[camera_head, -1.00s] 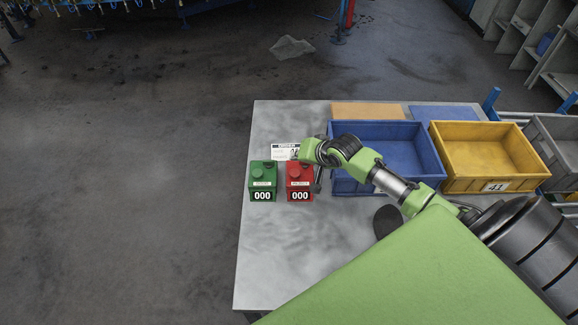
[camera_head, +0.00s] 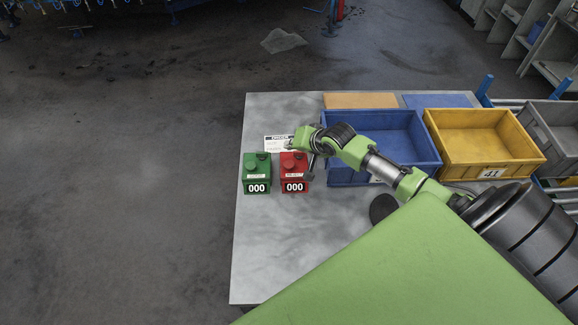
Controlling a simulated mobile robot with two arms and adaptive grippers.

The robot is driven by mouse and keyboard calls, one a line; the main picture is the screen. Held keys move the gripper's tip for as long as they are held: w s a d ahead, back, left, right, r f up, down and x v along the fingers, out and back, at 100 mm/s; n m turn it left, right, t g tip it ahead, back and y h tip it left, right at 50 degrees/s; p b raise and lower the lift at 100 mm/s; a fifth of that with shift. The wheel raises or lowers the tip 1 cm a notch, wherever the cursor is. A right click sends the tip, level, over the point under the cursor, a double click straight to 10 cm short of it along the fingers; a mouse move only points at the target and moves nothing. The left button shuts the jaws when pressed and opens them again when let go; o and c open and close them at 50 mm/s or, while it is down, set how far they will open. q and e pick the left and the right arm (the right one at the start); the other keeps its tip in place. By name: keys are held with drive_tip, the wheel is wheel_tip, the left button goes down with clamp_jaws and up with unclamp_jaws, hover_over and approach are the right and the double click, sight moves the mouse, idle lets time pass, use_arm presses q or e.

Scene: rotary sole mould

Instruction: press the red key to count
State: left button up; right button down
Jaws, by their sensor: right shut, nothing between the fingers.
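The red counter box (camera_head: 294,173) stands on the grey table, with a round red key (camera_head: 288,167) on top and a display reading 000. A green counter box (camera_head: 257,174) with its own key stands just left of it, also reading 000. My right gripper (camera_head: 312,166) is shut and empty. It points down at the right edge of the red box, beside the key. Whether it touches the box cannot be told. My left gripper is not in view.
A printed card (camera_head: 278,142) lies behind the boxes. A blue crate (camera_head: 428,166) and a yellow crate (camera_head: 483,161) stand to the right. A dark oval piece (camera_head: 381,208) lies partly under my arm. The table's front left (camera_head: 265,250) is clear.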

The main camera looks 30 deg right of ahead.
drive_tip(key=b, duration=0.4)
hover_over(287, 162)
drive_tip(key=s, duration=0.2)
wheel_tip(287, 162, down, 4)
drive_tip(key=shift+w+d+f, duration=0.1)
drive_tip(key=shift+w+d, duration=0.05)
drive_tip(key=shift+f, duration=0.9)
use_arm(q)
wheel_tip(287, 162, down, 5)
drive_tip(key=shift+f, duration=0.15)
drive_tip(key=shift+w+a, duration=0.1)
use_arm(e)
drive_tip(key=shift+f, duration=0.15)
drive_tip(key=shift+f, duration=0.25)
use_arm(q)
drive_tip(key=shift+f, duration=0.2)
use_arm(e)
drive_tip(key=shift+f, duration=0.65)
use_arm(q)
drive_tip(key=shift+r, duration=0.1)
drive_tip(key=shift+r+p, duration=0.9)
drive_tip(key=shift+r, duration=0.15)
use_arm(e)
drive_tip(key=shift+r, duration=1)
